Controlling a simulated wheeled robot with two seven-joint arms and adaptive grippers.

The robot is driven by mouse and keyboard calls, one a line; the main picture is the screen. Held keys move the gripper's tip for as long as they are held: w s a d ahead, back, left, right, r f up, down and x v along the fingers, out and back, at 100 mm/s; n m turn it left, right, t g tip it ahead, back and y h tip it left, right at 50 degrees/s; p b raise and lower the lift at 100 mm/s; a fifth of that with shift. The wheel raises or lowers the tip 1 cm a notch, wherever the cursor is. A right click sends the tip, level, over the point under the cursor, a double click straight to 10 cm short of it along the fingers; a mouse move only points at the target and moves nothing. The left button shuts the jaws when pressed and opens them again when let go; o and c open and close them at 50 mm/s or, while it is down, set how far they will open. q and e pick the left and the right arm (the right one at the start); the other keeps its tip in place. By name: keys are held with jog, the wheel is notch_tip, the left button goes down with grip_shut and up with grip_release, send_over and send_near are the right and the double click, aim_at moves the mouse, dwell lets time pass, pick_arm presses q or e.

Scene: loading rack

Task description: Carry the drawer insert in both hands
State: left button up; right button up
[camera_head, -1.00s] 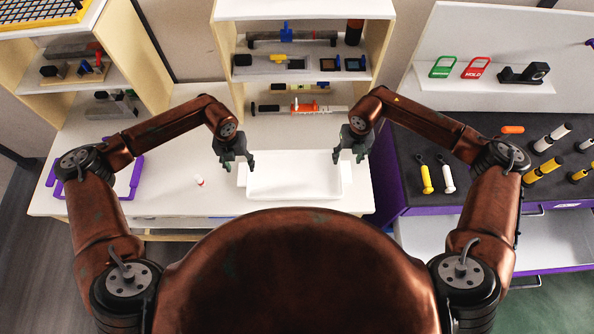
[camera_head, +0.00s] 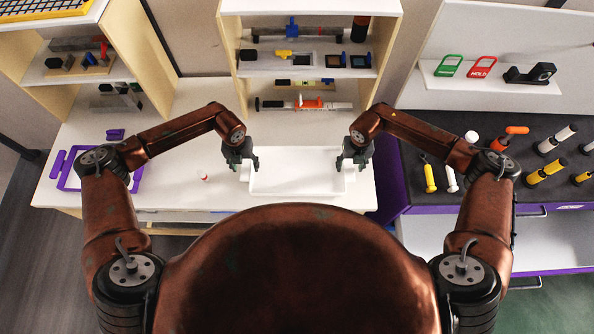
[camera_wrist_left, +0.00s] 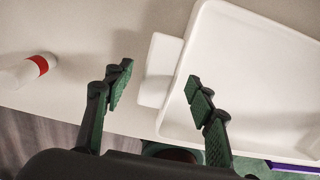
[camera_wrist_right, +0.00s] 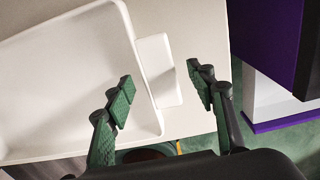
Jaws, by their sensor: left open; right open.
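The drawer insert (camera_head: 297,174) is a shallow white tray lying on the white worktop in front of me, with a small white tab handle on each side. My left gripper (camera_head: 240,165) is at its left end. In the left wrist view the open fingers (camera_wrist_left: 160,84) are on either side of the left tab (camera_wrist_left: 161,68), with gaps visible. My right gripper (camera_head: 356,165) is at its right end. In the right wrist view its open fingers (camera_wrist_right: 163,88) are on either side of the right tab (camera_wrist_right: 158,68). Neither gripper holds anything.
A purple frame (camera_head: 68,178) lies further left. A shelf unit (camera_head: 305,90) rises behind the insert. A dark tool bench (camera_head: 425,205) is on the right.

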pick_arm(q)
jog(key=shift+f, duration=0.4)
pick_arm(e)
jog(key=shift+f, duration=0.35)
pick_arm(q)
grip_shut()
pick_arm(e)
grip_shut()
pick_arm(q)
jog(key=shift+r, duration=0.1)
